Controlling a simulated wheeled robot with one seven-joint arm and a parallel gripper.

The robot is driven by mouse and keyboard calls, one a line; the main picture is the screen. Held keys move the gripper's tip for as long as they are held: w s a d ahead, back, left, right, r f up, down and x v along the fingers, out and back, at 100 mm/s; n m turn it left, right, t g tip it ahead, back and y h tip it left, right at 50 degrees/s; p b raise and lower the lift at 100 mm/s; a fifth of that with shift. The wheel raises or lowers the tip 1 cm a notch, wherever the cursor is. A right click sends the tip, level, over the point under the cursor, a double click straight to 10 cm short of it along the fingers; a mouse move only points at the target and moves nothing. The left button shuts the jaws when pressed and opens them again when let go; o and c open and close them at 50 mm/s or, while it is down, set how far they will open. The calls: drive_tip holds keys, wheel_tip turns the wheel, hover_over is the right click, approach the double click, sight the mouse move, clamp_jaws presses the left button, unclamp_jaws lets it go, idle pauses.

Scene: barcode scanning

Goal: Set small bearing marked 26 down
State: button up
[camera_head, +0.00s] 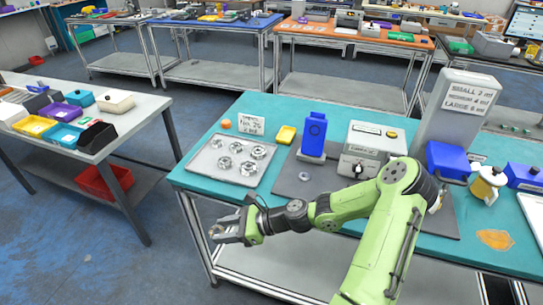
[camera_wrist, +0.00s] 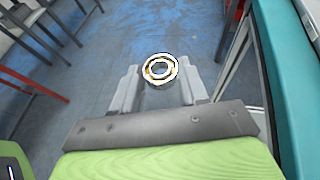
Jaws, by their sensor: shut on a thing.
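My gripper (camera_head: 219,233) is shut on a small ring-shaped bearing (camera_wrist: 160,68), which sits between the fingertips in the wrist view. No number can be read on it. In the head view my gripper is off the front left edge of the teal table (camera_head: 190,177), with floor beyond it. A grey metal tray (camera_head: 207,160) on the table holds several bearings, to the upper right of my gripper. Another small ring (camera_head: 304,177) lies on the dark grey mat (camera_head: 284,185), right of the tray.
A blue stand (camera_head: 312,135), a yellow box (camera_head: 286,135), a grey machine (camera_head: 373,150) and a tall column with a printed sign (camera_head: 465,108) stand on the table. A printed card (camera_head: 251,125) stands behind the tray. A side table (camera_head: 140,113) with coloured bins is at left.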

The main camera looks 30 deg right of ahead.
sight(309, 183)
drive_tip(key=w+d+r+m+t+h, duration=0.1)
drive_tip(key=d+m+h, duration=0.1)
drive_tip(key=d, duration=0.4)
drive_tip(key=w+d+r+m+t+h+b, duration=0.1)
drive_tip(key=w+d+m+t, duration=0.1)
drive_tip(key=d, duration=0.4)
drive_tip(key=w+d+r+m+t+h+b, duration=0.1)
drive_tip(key=d+r+m+h, duration=0.1)
drive_tip(key=d, duration=0.4)
drive_tip(key=shift+w+r+t+h, duration=0.1)
drive_tip(key=shift+w+t+h, duration=0.1)
drive_tip(key=shift+t+h, duration=0.1)
drive_tip(key=s+d+r+m+t+h+b, duration=0.1)
drive_tip(key=d+r+m+h, duration=0.3)
drive_tip(key=d, duration=0.9)
wheel_tip(309, 183, up, 3)
drive_tip(key=shift+s+r+m+h, duration=0.1)
drive_tip(key=shift+s+m+h, duration=0.25)
drive_tip(key=shift+h, duration=0.35)
drive_tip(key=shift+w, duration=0.1)
wheel_tip(309, 183, down, 9)
drive_tip(key=b, duration=0.3)
drive_tip(key=shift+r+b, duration=0.1)
drive_tip(key=shift+b, duration=0.2)
drive_tip(key=shift+f+p, duration=0.3)
drive_tip(key=shift+f, duration=0.2)
drive_tip(key=shift+f, duration=0.1)
drive_tip(key=o, duration=1.1)
